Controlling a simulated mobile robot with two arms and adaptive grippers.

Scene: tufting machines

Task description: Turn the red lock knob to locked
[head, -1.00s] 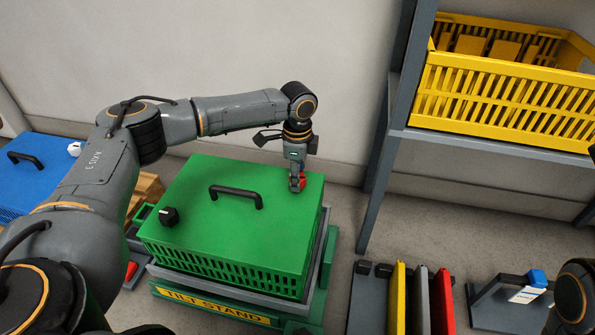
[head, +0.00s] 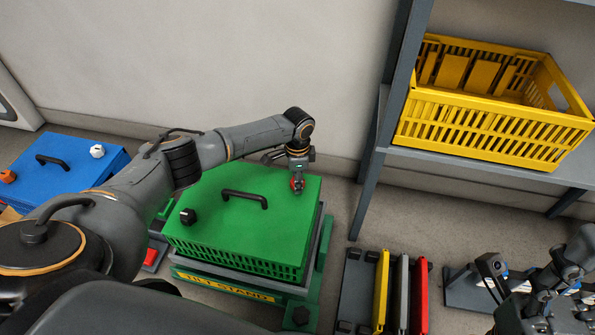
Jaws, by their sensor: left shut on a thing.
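The red lock knob (head: 293,184) sits on the far right part of the green crate's lid (head: 240,220). Only a little red shows, as my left gripper (head: 297,187) covers most of it from above. The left gripper is shut on the red knob. The knob's turn angle cannot be made out. A black knob (head: 188,216) sits at the lid's left, and a black handle (head: 245,197) is in the middle. My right gripper (head: 498,285) is at the lower right, away from the crate; its fingers are unclear.
The green crate rests on a tilt stand (head: 225,284). A blue lidded box (head: 70,165) stands at left. A grey shelf (head: 480,165) holds a yellow crate (head: 480,125). Yellow, grey and red upright panels (head: 381,290) stand in a rack at lower right.

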